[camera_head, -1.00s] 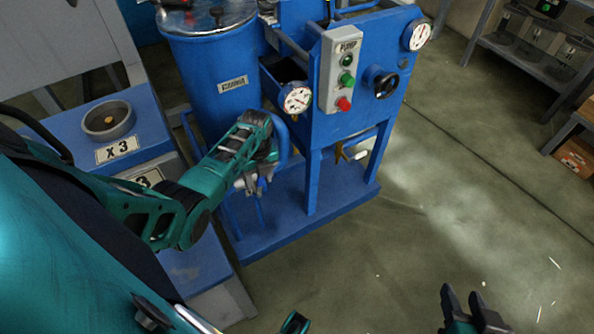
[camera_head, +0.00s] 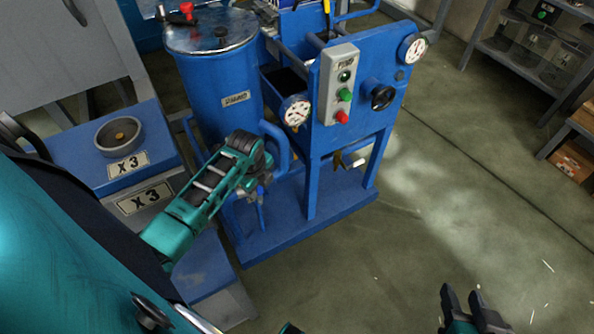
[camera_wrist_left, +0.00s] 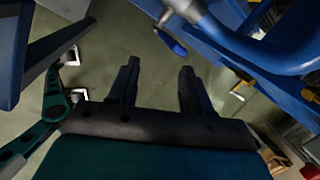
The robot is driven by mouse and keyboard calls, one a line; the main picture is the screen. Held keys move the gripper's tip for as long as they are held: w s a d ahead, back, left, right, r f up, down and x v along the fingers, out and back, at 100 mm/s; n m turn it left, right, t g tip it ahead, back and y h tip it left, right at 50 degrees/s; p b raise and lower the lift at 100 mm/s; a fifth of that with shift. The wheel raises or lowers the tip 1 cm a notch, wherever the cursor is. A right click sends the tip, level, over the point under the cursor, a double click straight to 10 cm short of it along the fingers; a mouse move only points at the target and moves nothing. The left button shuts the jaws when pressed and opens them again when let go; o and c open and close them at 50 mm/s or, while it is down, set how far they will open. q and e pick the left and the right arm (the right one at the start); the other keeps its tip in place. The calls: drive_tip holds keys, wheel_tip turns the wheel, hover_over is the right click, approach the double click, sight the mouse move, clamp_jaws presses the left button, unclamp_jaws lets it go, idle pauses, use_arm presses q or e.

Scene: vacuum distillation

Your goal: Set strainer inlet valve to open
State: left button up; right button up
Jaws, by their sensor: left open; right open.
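A small valve with a blue lever (camera_head: 261,191) sits low beside the blue tank (camera_head: 215,90). The blue lever (camera_wrist_left: 171,42) also shows in the left wrist view, just beyond the fingertips and apart from them. My left gripper (camera_wrist_left: 158,68) is open and empty above the floor; in the head view its fingers are largely hidden by its own wrist. A red-handled fitting (camera_head: 187,9) is on the tank lid. No label marks the strainer inlet valve. My right gripper (camera_head: 462,292) is open and empty at the bottom.
A thick blue pipe (camera_wrist_left: 265,55) curves close to the right of my left gripper. The blue skid base (camera_head: 300,225) lies below. A panel (camera_head: 341,85) with buttons and gauges stands at its right.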

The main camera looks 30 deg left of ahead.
use_arm(q)
drive_tip(key=s+d+r+n+t+h+p, duration=0.1)
drive_tip(key=s+d+r+n+t, duration=0.2)
drive_tip(key=d+n, duration=0.2)
drive_tip(key=s+d+r+n+t+h+p, duration=0.1)
drive_tip(key=s+d+r+n+t+p, duration=0.1)
drive_tip(key=s+d+r+n, duration=0.1)
drive_tip(key=s+d+r+n+t+h+p, duration=0.1)
drive_tip(key=s+d+r+n+t+p, duration=0.1)
drive_tip(key=d+r+n, duration=0.3)
drive_tip(key=shift+s+d+r+n+t, duration=0.35)
drive_tip(key=shift+d+n+t, duration=0.45)
drive_tip(key=shift+d+n, duration=1.05)
drive_tip(key=shift+d+f+m, duration=0.1)
drive_tip(key=shift+d+m, duration=0.3)
drive_tip(key=shift+m, duration=0.05)
